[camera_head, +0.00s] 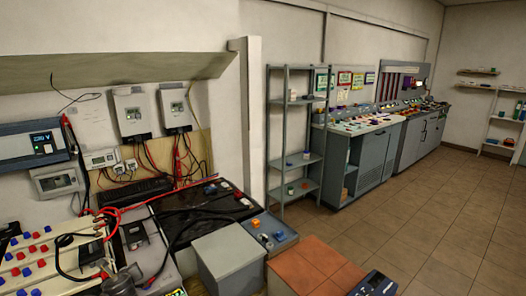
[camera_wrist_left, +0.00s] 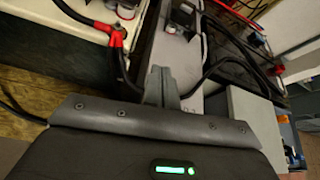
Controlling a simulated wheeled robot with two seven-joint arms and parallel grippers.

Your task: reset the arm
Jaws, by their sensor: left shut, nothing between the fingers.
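My left gripper (camera_wrist_left: 160,87) shows in the left wrist view, its two grey fingers together with nothing between them. It is above the battery bench, near a grey-topped unit and black cables. A red cable clamp (camera_wrist_left: 115,38) lies ahead and to the left of the fingertips, apart from them. In the head view a dark grey shape at the bottom left may be part of my left arm; I cannot be sure. My right gripper is in neither view.
Wall inverters (camera_head: 137,113) and a display unit (camera_head: 32,144) hang above the bench. Black and red cables cross the black batteries (camera_head: 195,208). A grey box (camera_head: 229,256) stands at the bench's right. A shelf rack (camera_head: 297,140) stands behind. Tiled floor (camera_head: 440,215) is clear at right.

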